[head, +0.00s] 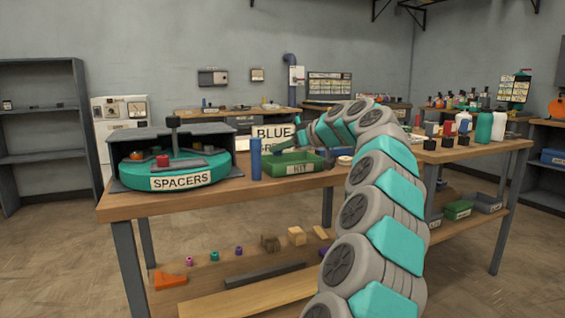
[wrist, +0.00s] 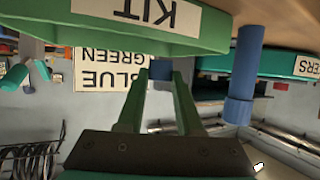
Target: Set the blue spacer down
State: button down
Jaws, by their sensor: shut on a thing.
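My gripper (wrist: 160,78) has its two green fingers shut on a small blue piece, the blue spacer (wrist: 161,69), in the wrist view, which is upside down. In the head view my gripper (head: 279,150) is above the green KIT tray (head: 302,170), near its back left; I cannot make out the spacer there. The KIT tray (wrist: 150,36) also shows in the wrist view, apart from the fingers. A sign reading BLUE and GREEN (head: 272,132) stands behind the gripper and is partly hidden.
A tall blue post (head: 256,160) stands on the bench (head: 225,193) just left of the tray; its top looks thicker in the wrist view (wrist: 238,110). A teal SPACERS turntable (head: 180,181) under a grey housing is further left. Bottles stand at the right.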

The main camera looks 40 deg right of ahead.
jog(key=shift+f, duration=1.9)
jog(key=shift+f+b, duration=0.2)
jog(key=shift+b, duration=0.25)
jog(key=c, duration=0.8)
grip_release()
jog(key=shift+r, duration=0.1)
jog(key=shift+c, duration=0.2)
jog(key=shift+r, duration=0.1)
jog(key=shift+s+r+p, duration=0.15)
jog(key=shift+p, duration=0.15)
jog(key=v, duration=1.1)
jog(key=shift+s, duration=0.35)
jog(key=shift+d, duration=0.1)
